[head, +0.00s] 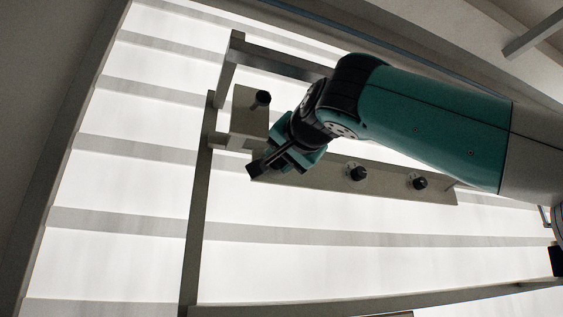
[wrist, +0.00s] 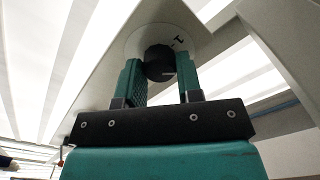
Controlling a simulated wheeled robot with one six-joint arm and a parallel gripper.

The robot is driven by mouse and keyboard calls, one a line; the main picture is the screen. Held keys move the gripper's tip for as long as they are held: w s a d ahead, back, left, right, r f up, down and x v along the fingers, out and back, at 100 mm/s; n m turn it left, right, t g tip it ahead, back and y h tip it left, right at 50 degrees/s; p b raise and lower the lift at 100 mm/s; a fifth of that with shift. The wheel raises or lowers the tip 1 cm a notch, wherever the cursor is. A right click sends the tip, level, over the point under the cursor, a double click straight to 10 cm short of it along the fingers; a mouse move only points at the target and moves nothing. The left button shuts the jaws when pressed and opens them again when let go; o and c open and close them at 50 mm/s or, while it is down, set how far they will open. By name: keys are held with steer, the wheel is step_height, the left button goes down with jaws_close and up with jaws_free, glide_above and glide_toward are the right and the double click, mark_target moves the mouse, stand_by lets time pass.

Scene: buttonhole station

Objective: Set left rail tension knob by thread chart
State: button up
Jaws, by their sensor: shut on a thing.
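My gripper (wrist: 160,72) is shut on a round black knob (wrist: 158,62) in the wrist view, with one green finger on each side of it. The knob has a pale pointer line and sits on a light round dial plate (wrist: 178,36) with dark marks. In the head view, my gripper (head: 270,162) is at the left end of a grey rail (head: 310,180) and hides the held knob. Two other black knobs, one in the middle (head: 356,173) and one on the right (head: 418,182), sit on the same rail. I cannot make out a thread chart.
A grey bracket (head: 247,124) with a dark cylindrical knob (head: 262,97) stands just above my gripper in the head view. A grey frame post (head: 198,215) runs down on the left. The space below the rail is open, before a bright slatted background.

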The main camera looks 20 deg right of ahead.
steer(key=shift+f+m, duration=0.1)
steer(key=shift+m, duration=0.7)
steer(key=o, duration=0.9)
steer(key=shift+s+b, duration=0.1)
steer(key=shift+b, duration=0.2)
